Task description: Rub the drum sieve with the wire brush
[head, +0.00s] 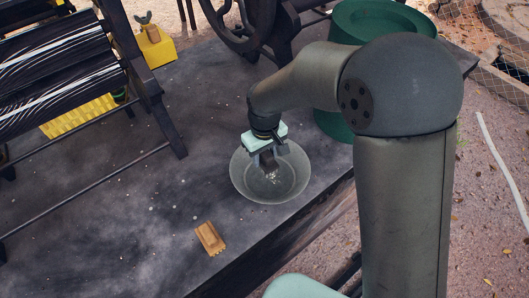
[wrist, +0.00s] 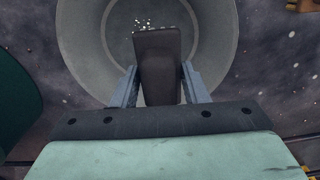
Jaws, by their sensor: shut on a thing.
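The drum sieve (head: 245,182) is a round, grey, bowl-like vessel with a pale rim, standing on the dark tabletop. It also shows in the wrist view (wrist: 84,45), filling the upper middle. My gripper (head: 267,155) is over the sieve, pointing down. In the wrist view its two grey fingers (wrist: 160,88) are shut on a dark, blocky thing (wrist: 158,52), which I take to be the wire brush. The brush's far end is over the sieve's inside, with small whitish specks beside it. Its underside is hidden, so I cannot tell whether it touches the sieve.
A small wooden piece (head: 209,238) lies left of the sieve near the table's front edge. A large green drum (head: 335,124) stands behind right. A roller machine (head: 58,72) is at left, and a dark wheel (head: 240,22) at the back. The left tabletop (head: 110,225) is mostly clear.

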